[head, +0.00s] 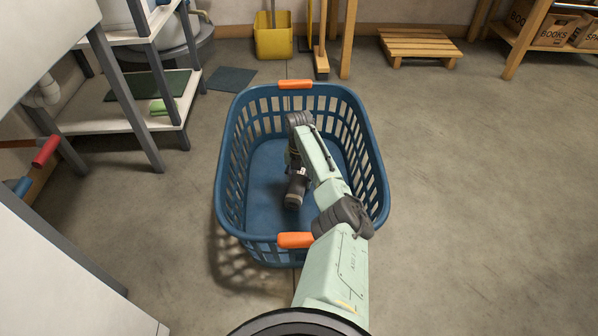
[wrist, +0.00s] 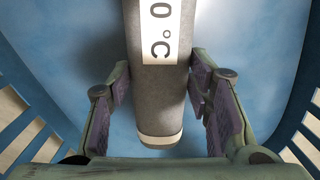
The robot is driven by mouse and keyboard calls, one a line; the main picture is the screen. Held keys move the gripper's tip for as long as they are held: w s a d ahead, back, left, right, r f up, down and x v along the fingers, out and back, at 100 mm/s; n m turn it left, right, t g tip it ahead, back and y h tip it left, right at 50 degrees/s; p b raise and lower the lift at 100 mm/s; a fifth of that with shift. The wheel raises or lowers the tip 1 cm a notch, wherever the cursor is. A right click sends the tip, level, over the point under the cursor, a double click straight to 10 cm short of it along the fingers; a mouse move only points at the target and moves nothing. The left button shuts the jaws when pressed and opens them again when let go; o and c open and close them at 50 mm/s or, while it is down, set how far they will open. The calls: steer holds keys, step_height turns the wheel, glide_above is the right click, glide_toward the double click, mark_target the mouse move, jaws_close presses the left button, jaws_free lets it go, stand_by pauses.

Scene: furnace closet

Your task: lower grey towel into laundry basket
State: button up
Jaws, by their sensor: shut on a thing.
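The blue laundry basket (head: 228,190) stands on the floor with an orange grip at its near and far rims. My arm reaches over its near rim, and my gripper (wrist: 159,84) is down inside the walls. My gripper is shut on the grey towel (wrist: 158,105), a rolled cylinder with a pale end and a white label reading "0 °C". In the head view the towel (head: 294,194) shows as a dark roll over the blue basket floor. I cannot tell whether it touches that floor. The fingers are mostly hidden in the head view.
A yellow bucket (head: 273,40), a wooden pallet (head: 418,44) and a rack with boxes are at the back. The floor right of the basket is clear.

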steer(key=shift+f, duration=0.2)
steer(key=o, duration=1.4)
steer(key=shift+r, duration=0.1)
